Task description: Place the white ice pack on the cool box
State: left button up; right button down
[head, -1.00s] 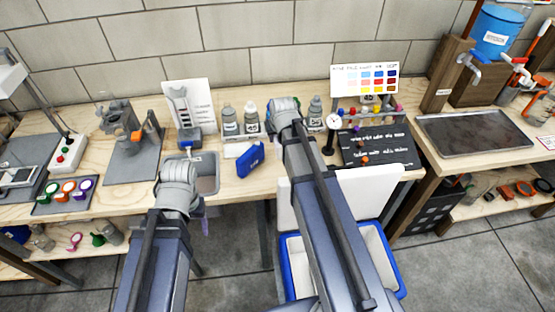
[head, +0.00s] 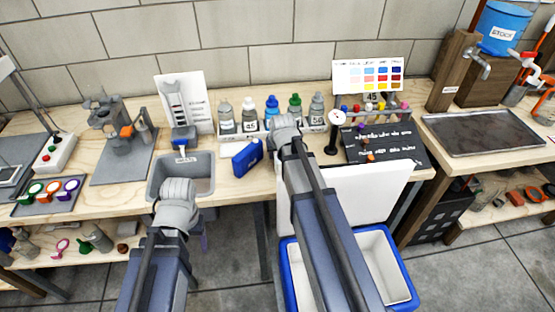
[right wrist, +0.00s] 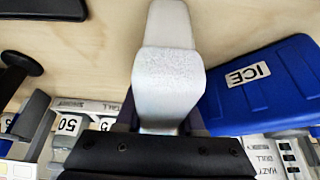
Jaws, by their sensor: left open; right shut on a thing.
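The cool box (head: 288,270) stands open on the floor below the bench, blue outside and white inside, with its white lid (head: 375,190) raised. My right gripper (right wrist: 165,125) is shut on the white ice pack (right wrist: 168,75), a pale block with a frosted face seen over the wood in the right wrist view. In the head view my right wrist hides that gripper and the pack. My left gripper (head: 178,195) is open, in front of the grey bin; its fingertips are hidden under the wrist. Whether the pack touches the bench I cannot tell.
Several bottles (head: 250,115) stand in a rack behind. A gauge stand (head: 333,130) and black board (head: 385,143) are right. The grey bin (head: 157,175) is left.

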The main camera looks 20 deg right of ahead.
jog(key=shift+f, duration=0.1)
jog(key=c, duration=0.5)
grip_release()
